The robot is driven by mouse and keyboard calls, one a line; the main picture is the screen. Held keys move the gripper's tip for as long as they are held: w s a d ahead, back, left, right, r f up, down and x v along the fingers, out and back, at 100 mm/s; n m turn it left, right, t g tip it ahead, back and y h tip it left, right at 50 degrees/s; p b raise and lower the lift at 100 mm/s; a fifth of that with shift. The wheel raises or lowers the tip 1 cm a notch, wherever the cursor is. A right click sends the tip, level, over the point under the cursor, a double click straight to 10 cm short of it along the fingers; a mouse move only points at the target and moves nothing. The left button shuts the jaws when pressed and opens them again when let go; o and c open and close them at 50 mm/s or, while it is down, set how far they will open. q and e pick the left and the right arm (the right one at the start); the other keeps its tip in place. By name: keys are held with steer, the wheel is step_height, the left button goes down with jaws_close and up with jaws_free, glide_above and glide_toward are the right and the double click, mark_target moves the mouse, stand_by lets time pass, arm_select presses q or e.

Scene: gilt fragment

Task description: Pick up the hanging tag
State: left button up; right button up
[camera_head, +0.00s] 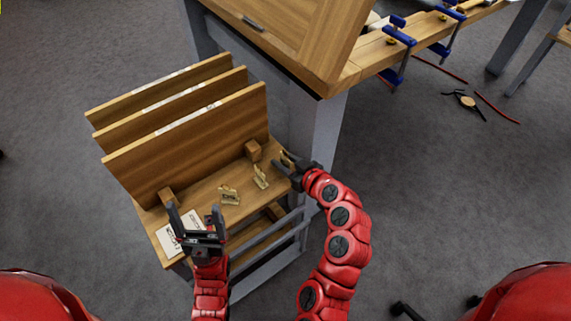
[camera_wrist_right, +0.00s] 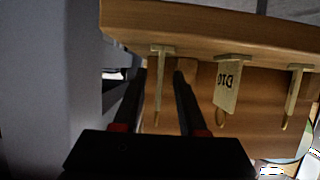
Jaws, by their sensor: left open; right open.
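Several small tan tags stand or hang on the wooden stand. In the head view, one tag (camera_head: 229,195) is left of centre and another tag (camera_head: 261,178) is right of it. In the right wrist view, a tag marked "D10" (camera_wrist_right: 229,88) is in the middle, with another tag (camera_wrist_right: 294,92) to its right. A third, edge-on tag (camera_wrist_right: 160,82) shows between the fingers of my right gripper (camera_wrist_right: 160,76). That gripper (camera_head: 281,163) is open at the stand's right end; contact is unclear. My left gripper (camera_head: 195,211) is open and empty above the stand's front left.
The stand has several upright wooden panels (camera_head: 190,140) behind the tags. A white printed card (camera_head: 181,236) lies near my left gripper. A larger wooden workbench (camera_head: 290,40) with a grey leg stands close behind my right gripper. Blue clamps (camera_head: 400,37) sit further right.

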steer(key=shift+x, duration=1.45)
jaws_close()
